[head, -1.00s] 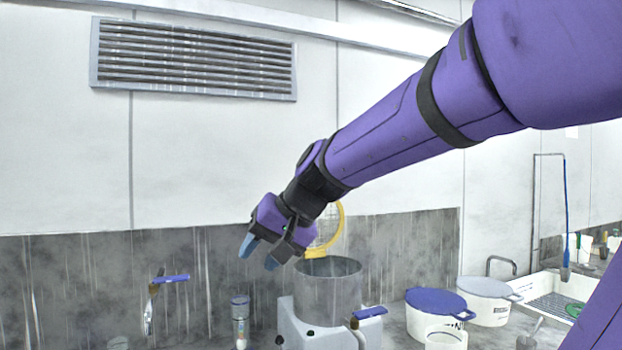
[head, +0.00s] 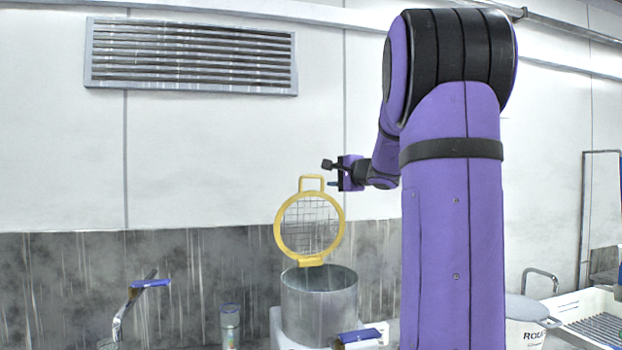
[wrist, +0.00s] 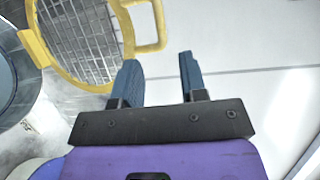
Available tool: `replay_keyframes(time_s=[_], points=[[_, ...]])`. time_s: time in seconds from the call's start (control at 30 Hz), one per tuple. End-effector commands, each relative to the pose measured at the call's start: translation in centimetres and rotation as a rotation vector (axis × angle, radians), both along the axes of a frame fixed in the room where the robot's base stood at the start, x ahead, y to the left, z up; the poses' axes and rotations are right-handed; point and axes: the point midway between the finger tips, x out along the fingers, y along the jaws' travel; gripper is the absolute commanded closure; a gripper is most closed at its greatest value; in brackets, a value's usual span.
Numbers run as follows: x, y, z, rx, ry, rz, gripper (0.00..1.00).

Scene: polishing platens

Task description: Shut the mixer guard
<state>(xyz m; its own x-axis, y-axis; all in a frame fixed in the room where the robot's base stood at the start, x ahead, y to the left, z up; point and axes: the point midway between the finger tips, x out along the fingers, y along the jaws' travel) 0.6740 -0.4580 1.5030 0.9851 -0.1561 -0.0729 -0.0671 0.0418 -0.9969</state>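The mixer guard (head: 279,236) is a round yellow ring with wire mesh and a small handle loop (head: 312,178) at its top. It stands raised, nearly upright, on the rim of the grey mixer bowl (head: 318,312), whose mouth is uncovered. My gripper (head: 331,174) is just right of the handle loop in the head view. In the wrist view my gripper (wrist: 160,75) has its two blue fingers apart with nothing between them. There the yellow guard ring (wrist: 60,66) and its handle (wrist: 160,30) lie at upper left, beside the left finger; I cannot tell whether they touch.
A tap with a blue lever (head: 150,284) stands at left and a bottle (head: 230,325) beside the mixer. A blue lever (head: 360,336) is in front of the bowl. A white tub (head: 525,325) and sink (head: 590,320) are at right. The wall behind is close.

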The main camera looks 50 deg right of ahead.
Motion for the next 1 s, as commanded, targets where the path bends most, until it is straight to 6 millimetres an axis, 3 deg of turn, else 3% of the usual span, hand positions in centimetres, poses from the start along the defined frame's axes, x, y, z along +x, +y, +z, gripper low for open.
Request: replay_keyframes(time_s=[0.17,0.6,1.0], points=[[1.7,-0.3,-0.2,0.002,0.0,0.001,0.61],[8.9,-1.4,-0.7,0.002,0.001,0.002,0.61],[10.5,-1.6,-0.8,0.0,0.0,0.001,0.61]])
